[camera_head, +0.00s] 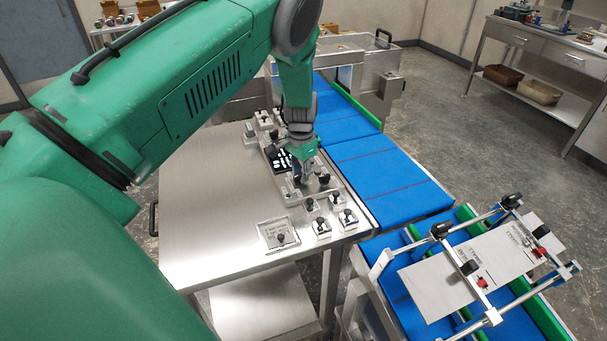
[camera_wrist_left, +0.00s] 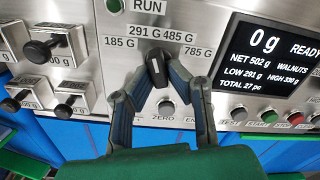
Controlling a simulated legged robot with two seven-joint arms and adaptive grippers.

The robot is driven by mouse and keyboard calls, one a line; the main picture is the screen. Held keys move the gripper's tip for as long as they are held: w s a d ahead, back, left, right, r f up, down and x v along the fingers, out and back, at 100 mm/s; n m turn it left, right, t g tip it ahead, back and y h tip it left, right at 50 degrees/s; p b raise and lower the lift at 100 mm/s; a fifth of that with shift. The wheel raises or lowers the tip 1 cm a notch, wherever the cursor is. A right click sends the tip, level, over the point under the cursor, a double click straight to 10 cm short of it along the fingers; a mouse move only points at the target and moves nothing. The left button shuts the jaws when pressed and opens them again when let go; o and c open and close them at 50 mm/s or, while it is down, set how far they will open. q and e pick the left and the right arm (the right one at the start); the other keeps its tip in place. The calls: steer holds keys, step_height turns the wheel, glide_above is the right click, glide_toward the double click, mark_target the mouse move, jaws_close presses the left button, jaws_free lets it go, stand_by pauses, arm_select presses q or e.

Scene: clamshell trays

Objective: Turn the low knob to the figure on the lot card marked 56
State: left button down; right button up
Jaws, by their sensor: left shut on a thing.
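The black knob (camera_wrist_left: 157,72) with a white pointer line sits on the metal panel in the left wrist view. Printed around it are 185 G, 291 G, 485 G and 785 G. Its line points up, near 291 G and 485 G; the exact setting is hard to tell. My left gripper (camera_wrist_left: 160,80) is shut on the knob, one finger at each side. In the head view this gripper (camera_head: 303,178) reaches down to the panel and hides the knob. The display (camera_wrist_left: 270,65) reads LOW 291 g, HIGH 330 g. I cannot make out a lot card marked 56.
Several labelled blocks with black handles (camera_wrist_left: 41,48) stand left of the panel. A blue conveyor (camera_head: 385,175) runs alongside. The table's left part is bare.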

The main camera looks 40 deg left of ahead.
arm_select(q)
steer(key=shift+s+a+f+n, duration=0.2)
steer(key=shift+s+a+n, duration=0.1)
steer(key=shift+n, duration=0.1)
steer(key=n, duration=0.2)
steer(key=shift+w+d+n, duration=0.1)
steer(key=shift+d+n, duration=0.2)
steer(key=shift+n, duration=0.1)
steer(key=shift+a+n, duration=0.3)
steer(key=shift+n, duration=0.8)
steer(key=shift+d+n, duration=0.15)
steer(key=shift+n, duration=0.85)
steer(key=c, duration=1.6)
jaws_free()
steer(key=shift+o, duration=0.2)
steer(key=shift+r, duration=0.15)
